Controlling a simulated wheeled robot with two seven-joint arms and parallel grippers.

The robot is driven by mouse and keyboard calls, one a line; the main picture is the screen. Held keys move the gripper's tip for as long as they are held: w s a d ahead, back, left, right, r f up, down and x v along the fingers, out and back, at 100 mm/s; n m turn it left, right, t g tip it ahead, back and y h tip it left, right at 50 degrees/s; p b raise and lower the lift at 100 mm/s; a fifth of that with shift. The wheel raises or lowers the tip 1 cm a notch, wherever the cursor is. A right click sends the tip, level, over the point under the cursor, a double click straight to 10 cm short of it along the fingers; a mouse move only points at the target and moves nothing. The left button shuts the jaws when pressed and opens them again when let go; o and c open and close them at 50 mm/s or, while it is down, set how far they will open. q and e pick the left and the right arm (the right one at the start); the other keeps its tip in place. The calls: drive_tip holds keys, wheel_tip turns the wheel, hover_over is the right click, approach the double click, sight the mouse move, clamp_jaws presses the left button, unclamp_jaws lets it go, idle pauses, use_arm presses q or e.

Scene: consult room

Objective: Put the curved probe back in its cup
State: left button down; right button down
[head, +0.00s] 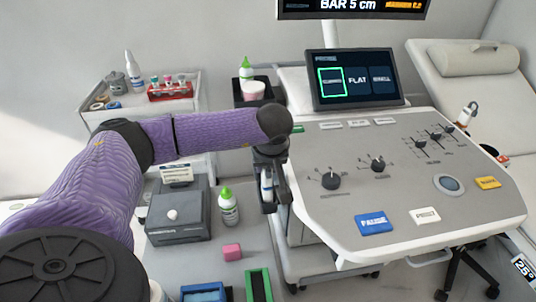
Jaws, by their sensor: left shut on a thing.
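My left gripper (268,200) hangs beside the left edge of the ultrasound console (322,225), pointing down. It is shut on a pale thing with blue on it (266,184), which looks like the curved probe; the fingers hide most of it. A small green piece (298,128) shows at the console's left edge, just right of my wrist. I cannot tell whether it is part of a cup. The curved probe's cup cannot be made out for certain. My right gripper is out of view.
A screen (357,80) stands behind the console. Left of the console are a grey box (178,226), a green-capped bottle (228,208), a pink block (232,251), a blue-rimmed tray (203,292) and a green-rimmed tray (258,286). A black holder (240,97) stands behind my wrist.

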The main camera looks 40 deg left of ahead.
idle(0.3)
use_arm(q)
drive_tip(key=shift+f, duration=0.25)
idle(0.4)
drive_tip(key=shift+c, duration=1.6)
unclamp_jaws()
drive_tip(key=shift+r, duration=0.1)
